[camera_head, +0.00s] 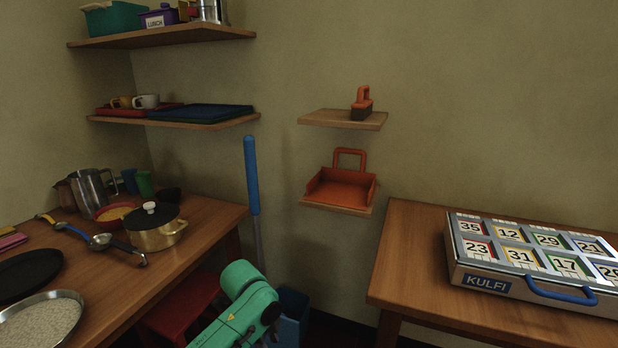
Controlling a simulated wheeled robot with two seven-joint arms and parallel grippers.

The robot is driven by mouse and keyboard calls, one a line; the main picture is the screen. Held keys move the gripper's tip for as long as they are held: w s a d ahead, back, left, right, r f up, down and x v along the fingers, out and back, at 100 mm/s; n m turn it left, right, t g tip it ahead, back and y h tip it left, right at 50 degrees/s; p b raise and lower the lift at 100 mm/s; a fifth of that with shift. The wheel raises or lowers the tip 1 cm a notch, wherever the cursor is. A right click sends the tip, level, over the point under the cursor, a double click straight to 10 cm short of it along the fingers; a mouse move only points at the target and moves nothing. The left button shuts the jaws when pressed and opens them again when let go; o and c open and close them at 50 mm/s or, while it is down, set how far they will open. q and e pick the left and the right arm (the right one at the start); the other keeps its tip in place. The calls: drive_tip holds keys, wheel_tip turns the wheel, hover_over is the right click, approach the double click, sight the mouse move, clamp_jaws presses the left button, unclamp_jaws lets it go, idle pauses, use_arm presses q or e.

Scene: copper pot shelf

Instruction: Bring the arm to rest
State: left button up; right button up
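A teal arm link of mine with a dark joint and a small yellow warning mark reaches up from the bottom edge, in front of the gap between the two tables. I cannot tell which arm it belongs to. No fingertips show, and both grippers are out of view. The link looks clear of both tabletops. A brass-coloured pot (158,236) with a dark lid (150,215) stands upright on the left table (205,222).
The right table (415,250) carries a KULFI case (540,262) with numbered compartments. Small wall shelves hold an orange-handled brush (361,103) and an orange dustpan (342,188). A blue-handled pole (251,175), a red stool (182,305) and a blue bin (293,318) stand between the tables.

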use_arm(q)
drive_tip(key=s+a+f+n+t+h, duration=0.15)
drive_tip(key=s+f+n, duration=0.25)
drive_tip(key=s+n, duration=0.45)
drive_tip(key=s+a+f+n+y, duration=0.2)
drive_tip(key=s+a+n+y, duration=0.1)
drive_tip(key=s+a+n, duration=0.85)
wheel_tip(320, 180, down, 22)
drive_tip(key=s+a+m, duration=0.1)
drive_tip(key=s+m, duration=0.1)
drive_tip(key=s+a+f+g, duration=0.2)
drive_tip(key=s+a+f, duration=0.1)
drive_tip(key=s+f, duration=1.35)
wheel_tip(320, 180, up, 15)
drive_tip(key=p, duration=1.3)
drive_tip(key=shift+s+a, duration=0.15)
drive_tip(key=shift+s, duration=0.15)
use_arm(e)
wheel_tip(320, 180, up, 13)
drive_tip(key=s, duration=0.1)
